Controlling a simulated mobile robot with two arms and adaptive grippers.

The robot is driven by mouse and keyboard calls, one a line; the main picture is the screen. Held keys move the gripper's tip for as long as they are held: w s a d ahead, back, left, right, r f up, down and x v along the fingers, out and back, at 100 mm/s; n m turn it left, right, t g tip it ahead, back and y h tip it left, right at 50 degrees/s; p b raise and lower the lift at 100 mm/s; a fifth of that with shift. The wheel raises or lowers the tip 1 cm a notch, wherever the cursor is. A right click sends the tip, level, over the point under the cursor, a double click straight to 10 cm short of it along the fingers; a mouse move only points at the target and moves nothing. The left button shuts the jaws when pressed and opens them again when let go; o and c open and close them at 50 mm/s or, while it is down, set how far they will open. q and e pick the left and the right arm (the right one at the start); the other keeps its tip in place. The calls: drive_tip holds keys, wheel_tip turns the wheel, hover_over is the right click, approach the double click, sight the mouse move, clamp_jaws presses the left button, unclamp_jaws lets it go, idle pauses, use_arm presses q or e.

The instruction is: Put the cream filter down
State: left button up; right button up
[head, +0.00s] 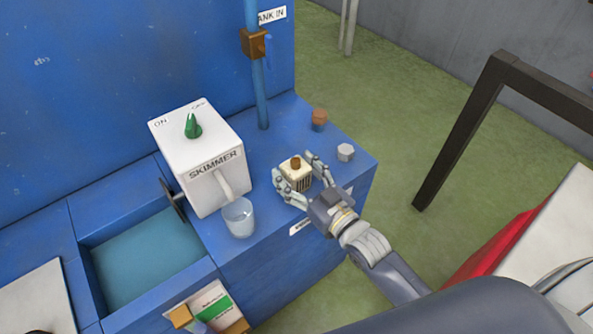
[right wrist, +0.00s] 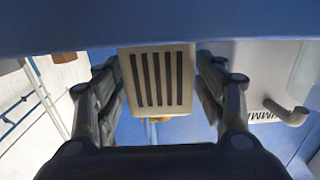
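The cream filter (head: 298,181), a small cream block with dark slats and a brown knob on top, is upright over the blue bench (head: 262,165) near its front edge. My right gripper (head: 293,164) reaches in from the front right, with one finger on each side of the filter, and looks shut on it. In the right wrist view the slatted face of the filter (right wrist: 158,82) sits between the two dark fingers. I cannot tell for sure whether its base touches the bench. My left gripper is not in view.
The white SKIMMER box (head: 205,155) with a green knob and spout stands left, with a clear cup (head: 239,217) under the spout. A brown-topped piece (head: 319,119) and a grey nut-like piece (head: 345,152) stand behind and right. A water basin (head: 150,255) lies left.

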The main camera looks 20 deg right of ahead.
drive_tip(key=shift+r, duration=0.2)
drive_tip(key=shift+s+d+f, duration=0.1)
drive_tip(key=shift+s+f, duration=0.05)
drive_tip(key=shift+s, duration=0.15)
drive_tip(key=v, duration=1.1)
drive_tip(key=shift+s+b, duration=0.2)
drive_tip(key=shift+b, duration=0.2)
drive_tip(key=shift+d, duration=0.15)
